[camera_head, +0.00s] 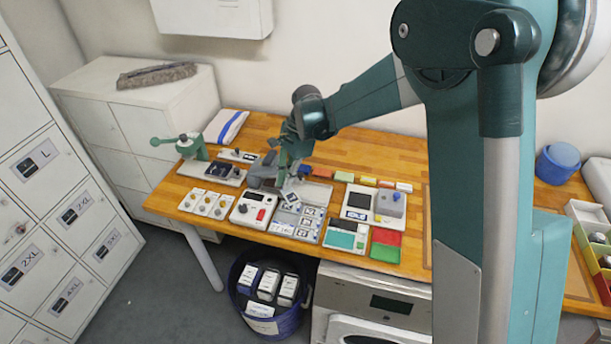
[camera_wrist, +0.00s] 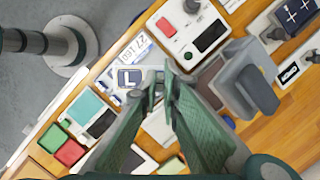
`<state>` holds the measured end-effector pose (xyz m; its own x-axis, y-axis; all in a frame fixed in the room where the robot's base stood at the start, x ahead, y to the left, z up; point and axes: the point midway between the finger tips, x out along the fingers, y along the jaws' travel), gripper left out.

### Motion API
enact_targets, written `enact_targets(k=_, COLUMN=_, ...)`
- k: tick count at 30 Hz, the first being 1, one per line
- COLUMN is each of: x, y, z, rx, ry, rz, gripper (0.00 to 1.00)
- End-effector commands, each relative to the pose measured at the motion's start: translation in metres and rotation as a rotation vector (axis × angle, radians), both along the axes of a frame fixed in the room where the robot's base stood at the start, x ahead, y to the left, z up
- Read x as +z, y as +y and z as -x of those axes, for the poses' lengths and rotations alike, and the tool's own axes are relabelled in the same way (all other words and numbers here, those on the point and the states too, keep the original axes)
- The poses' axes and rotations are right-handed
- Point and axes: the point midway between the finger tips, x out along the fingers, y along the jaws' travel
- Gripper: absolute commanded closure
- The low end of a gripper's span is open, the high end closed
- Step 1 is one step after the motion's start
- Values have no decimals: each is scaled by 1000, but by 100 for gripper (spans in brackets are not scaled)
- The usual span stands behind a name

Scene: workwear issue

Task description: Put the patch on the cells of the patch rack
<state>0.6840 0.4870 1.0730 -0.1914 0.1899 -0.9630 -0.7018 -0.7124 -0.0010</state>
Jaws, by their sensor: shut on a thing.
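The patch (camera_wrist: 130,77) is a small white tile with a dark blue frame and an "L"; in the head view it shows as a small tilted tile (camera_head: 291,198). My gripper (camera_wrist: 157,82) is shut on its edge; in the head view my gripper (camera_head: 288,184) is above the back of the patch rack (camera_head: 283,228). The patch rack is a light grey tray with several cells, some showing blue-and-white labels. The patch hangs over the rack's back left part; I cannot tell if it touches. In the wrist view my fingers hide part of the rack.
A white device with a red button (camera_head: 253,208) stands left of the rack. A teal-screened device (camera_head: 345,237) and green and red trays (camera_head: 385,244) are to the right. A grey box device (camera_head: 376,203) stands behind these. A blue bin (camera_head: 240,300) is below the table.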

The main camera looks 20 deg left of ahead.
Motion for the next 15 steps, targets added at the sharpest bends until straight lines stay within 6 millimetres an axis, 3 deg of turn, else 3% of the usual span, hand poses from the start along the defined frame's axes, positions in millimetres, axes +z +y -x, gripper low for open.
enact_targets(k=1, x=2, y=9, z=5, rx=-9, ry=-1, rz=-1, gripper=99)
enact_targets(k=9, x=-39, y=5, z=2, rx=-9, ry=-1, rz=-1, gripper=99)
enact_targets(k=15, x=-49, y=5, z=2, rx=-7, ry=0, rz=0, gripper=99)
